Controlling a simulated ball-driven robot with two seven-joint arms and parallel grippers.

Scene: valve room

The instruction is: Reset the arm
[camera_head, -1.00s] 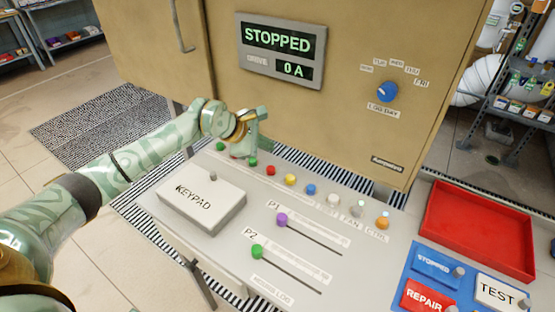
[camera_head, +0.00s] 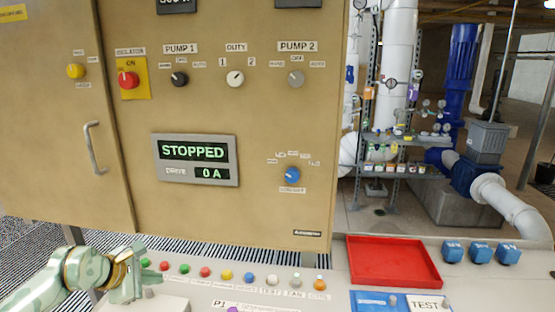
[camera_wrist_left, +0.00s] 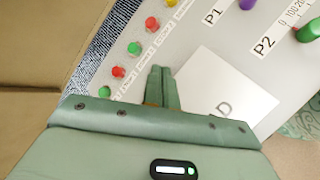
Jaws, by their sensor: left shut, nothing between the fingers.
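My left arm, pale green and white, comes in at the lower left of the head view. Its left gripper (camera_head: 140,288) is over the console's left end, beside the row of coloured buttons. In the left wrist view the left gripper's two fingers (camera_wrist_left: 160,72) are together with nothing between them. I cannot tell the height of the fingertips above the console. My right gripper is not in view.
The console (camera_head: 335,283) carries buttons and a red tray (camera_head: 393,262). Behind it stands a tan cabinet (camera_head: 230,112) with knobs and a display (camera_head: 194,160) reading STOPPED, 0 A. A green slider knob (camera_wrist_left: 308,30) stands right of the fingers. Pipes and a blue pump lie beyond.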

